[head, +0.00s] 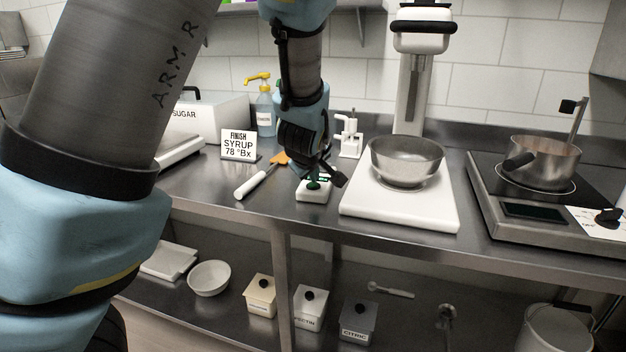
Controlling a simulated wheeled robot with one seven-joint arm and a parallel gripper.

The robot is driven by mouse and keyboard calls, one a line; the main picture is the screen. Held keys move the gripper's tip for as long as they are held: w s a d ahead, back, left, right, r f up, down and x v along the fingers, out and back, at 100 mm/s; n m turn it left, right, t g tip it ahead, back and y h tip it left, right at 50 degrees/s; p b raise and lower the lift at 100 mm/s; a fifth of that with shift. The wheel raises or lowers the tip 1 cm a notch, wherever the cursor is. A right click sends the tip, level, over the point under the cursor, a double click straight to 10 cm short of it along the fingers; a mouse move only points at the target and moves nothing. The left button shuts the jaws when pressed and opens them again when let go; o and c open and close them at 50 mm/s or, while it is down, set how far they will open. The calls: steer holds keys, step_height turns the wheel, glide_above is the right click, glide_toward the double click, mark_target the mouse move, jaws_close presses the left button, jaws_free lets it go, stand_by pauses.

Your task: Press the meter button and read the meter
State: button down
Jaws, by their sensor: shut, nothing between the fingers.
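A small white box (314,193) with a dark green top part sits on the steel counter, left of a white board. It looks like the meter with its button. My gripper (317,180) points down at this box from above, shut and empty. Its fingertips overlap the green part in the head view, and I cannot tell whether they touch it. The gripper hides part of the box's top. No reading can be made out.
A steel bowl (406,157) stands on the white board (400,207) to the right. A spatula (255,182) and a "FINISH SYRUP 78 °Bx" sign (238,144) are left. A small white stand (350,136) is behind. A pot (545,163) sits on a hotplate far right.

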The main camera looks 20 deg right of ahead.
mark_target(313, 190)
steer(key=shift+r, duration=0.1)
step_height(313, 190, up, 6)
steer(key=p, duration=0.5)
steer(key=shift+a, duration=0.1)
stand_by(0.8)
